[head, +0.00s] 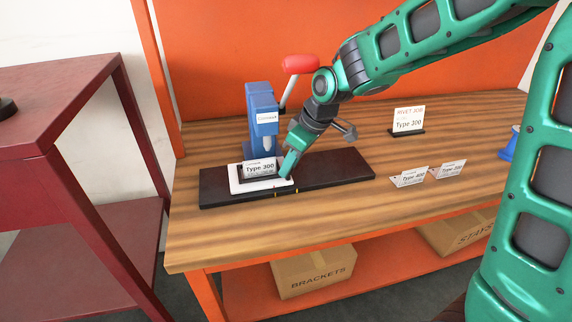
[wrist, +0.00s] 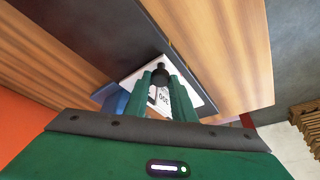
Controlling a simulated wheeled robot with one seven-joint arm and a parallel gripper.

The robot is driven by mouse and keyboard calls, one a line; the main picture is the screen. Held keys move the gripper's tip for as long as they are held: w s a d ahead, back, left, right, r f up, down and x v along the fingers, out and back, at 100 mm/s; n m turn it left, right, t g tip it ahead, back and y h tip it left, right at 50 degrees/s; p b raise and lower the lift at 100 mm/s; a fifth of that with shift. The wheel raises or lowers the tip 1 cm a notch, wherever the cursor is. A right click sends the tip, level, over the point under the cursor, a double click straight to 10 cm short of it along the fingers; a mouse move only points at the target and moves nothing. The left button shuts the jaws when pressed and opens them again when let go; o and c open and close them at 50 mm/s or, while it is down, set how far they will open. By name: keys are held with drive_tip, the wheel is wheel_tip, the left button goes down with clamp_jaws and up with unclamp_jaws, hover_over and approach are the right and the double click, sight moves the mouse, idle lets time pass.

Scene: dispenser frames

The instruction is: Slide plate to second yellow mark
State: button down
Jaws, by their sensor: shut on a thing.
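The white plate (head: 236,187) lies on a long black track (head: 335,170) under the blue press (head: 262,105). A card reading Type 300 (head: 260,168) stands on the plate. My gripper (head: 289,168) is at the plate's right end. In the wrist view its green fingers (wrist: 163,88) are shut on a black knob (wrist: 160,72) at the white plate (wrist: 202,98). Two small yellow marks show on the track's front edge, one (head: 275,194) near the plate's right end and one (head: 297,190) further right. A yellow mark also shows in the wrist view (wrist: 171,44).
The press has a red handle (head: 300,64). The track right of my gripper is clear. A dark red table (head: 60,110) stands left.

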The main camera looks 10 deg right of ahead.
drive_tip(key=shift+w+a+r, duration=0.1)
drive_tip(key=shift+w+a, duration=0.05)
drive_tip(key=c, duration=1.5)
unclamp_jaws()
drive_tip(key=shift+c, duration=0.2)
drive_tip(key=v, duration=1)
drive_tip(key=shift+r, duration=0.25)
